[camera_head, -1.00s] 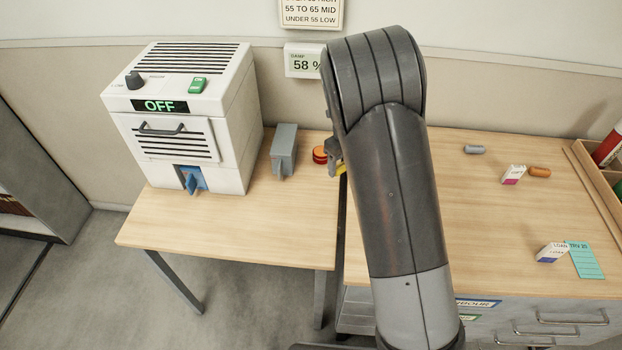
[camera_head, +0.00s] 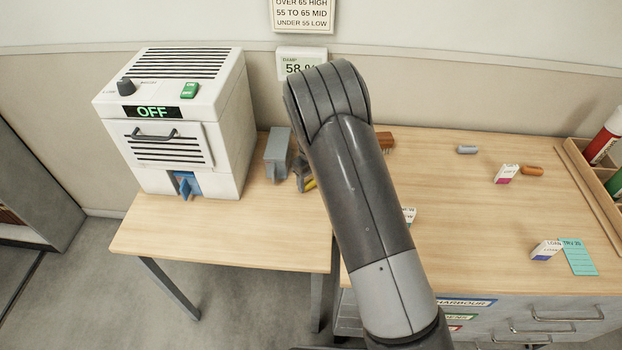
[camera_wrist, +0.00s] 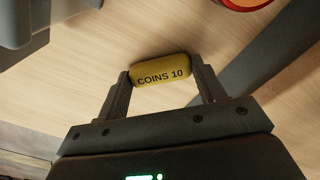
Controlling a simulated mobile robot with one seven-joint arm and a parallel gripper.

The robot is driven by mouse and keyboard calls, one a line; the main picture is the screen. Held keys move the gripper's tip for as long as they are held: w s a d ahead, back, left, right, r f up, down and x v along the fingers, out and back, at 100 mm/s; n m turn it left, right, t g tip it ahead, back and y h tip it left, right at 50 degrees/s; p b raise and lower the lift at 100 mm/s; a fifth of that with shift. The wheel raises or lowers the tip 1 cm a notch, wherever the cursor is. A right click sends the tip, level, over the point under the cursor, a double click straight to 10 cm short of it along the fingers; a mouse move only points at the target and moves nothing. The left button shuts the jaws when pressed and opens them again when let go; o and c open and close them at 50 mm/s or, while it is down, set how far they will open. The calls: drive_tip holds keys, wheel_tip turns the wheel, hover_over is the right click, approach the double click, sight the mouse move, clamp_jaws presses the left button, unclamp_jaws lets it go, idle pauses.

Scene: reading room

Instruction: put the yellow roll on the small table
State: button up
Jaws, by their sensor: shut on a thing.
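The yellow roll (camera_wrist: 161,73), marked "COINS 10", is held between the two fingers of my gripper (camera_wrist: 160,82) in the wrist view. In the head view a bit of the yellow roll (camera_head: 310,184) shows beside my gripper (camera_head: 303,178), partly hidden by my arm. The gripper is over the right part of the small table (camera_head: 225,238), right of a grey device. In the wrist view the pale wood tabletop (camera_wrist: 95,75) lies behind the roll. I cannot tell whether the roll touches it.
The small table also holds a white machine (camera_head: 165,150) reading "OFF" and the grey device (camera_head: 277,153). A red round thing (camera_wrist: 243,3) is near the roll. The larger desk (camera_head: 480,220) at right holds grey and orange rolls and small boxes. The small table's front is clear.

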sight(311, 181)
drive_tip(key=shift+f, duration=0.15)
drive_tip(key=o, duration=1.1)
drive_tip(key=shift+c, duration=0.2)
wheel_tip(311, 181, up, 13)
drive_tip(key=shift+f, duration=0.2)
drive_tip(key=s+d+r+n+t+y, duration=0.1)
drive_tip(key=s+d+r+n, duration=0.55)
drive_tip(key=r, duration=0.25)
drive_tip(key=s+d+r+n+t+y, duration=0.1)
drive_tip(key=s+d+r+n, duration=0.55)
drive_tip(key=r, duration=0.25)
drive_tip(key=s+d+r+n+t+h, duration=0.1)
drive_tip(key=s+d+r+n, duration=0.1)
drive_tip(key=s+n, duration=0.5)
drive_tip(key=s+d+r+n+t+h, duration=0.1)
drive_tip(key=s+d+n, duration=0.4)
drive_tip(key=s, duration=0.8)
drive_tip(key=shift+s+d+r+n+t, duration=0.25)
drive_tip(key=shift+s+r+n+t, duration=0.25)
drive_tip(key=shift+n+t, duration=0.4)
